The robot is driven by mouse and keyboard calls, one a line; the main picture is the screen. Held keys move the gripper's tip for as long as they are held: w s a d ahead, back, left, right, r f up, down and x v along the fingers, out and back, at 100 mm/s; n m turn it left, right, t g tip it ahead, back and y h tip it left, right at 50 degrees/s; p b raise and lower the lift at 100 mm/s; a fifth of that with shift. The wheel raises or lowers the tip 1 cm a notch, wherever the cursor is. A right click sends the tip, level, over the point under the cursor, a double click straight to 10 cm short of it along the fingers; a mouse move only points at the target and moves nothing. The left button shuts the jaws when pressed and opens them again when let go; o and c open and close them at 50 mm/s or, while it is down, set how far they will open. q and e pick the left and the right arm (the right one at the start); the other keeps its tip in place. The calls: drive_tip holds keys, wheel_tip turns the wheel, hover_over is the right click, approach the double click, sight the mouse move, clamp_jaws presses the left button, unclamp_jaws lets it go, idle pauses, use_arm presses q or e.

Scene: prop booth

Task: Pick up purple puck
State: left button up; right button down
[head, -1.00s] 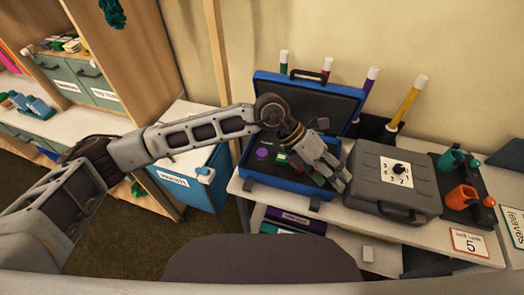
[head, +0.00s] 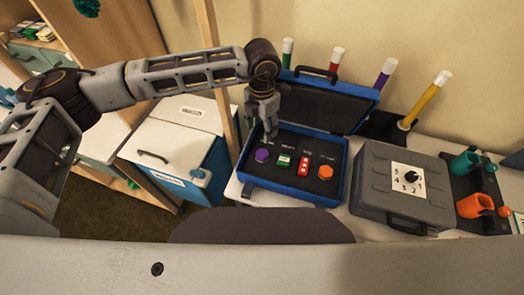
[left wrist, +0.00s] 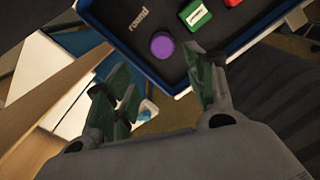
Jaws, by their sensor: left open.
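The purple puck (head: 262,155) sits at the left end of a row of small pieces inside the open blue case (head: 341,188). It also shows in the left wrist view (left wrist: 162,45), lying on the dark lining near the case's edge. My left gripper (head: 270,132) hangs just above and behind the puck in the head view, open and empty. In the left wrist view its fingers (left wrist: 160,95) are spread, with the puck beyond them and apart from them. My right gripper is not in view.
Beside the puck lie a green block (head: 283,160), a red block (head: 304,166) and an orange piece (head: 325,172). The raised case lid (head: 330,100) stands behind. A closed grey case (head: 385,185) with a dial is to the right. A wooden post (head: 215,60) rises at left.

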use_arm(q)
drive_tip(key=shift+s, duration=0.1)
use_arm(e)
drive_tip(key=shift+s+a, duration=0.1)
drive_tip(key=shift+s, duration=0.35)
use_arm(q)
drive_tip(key=p, duration=0.1)
hover_over(262, 152)
wheel_tip(262, 152, down, 7)
drive_tip(key=shift+f, duration=0.75)
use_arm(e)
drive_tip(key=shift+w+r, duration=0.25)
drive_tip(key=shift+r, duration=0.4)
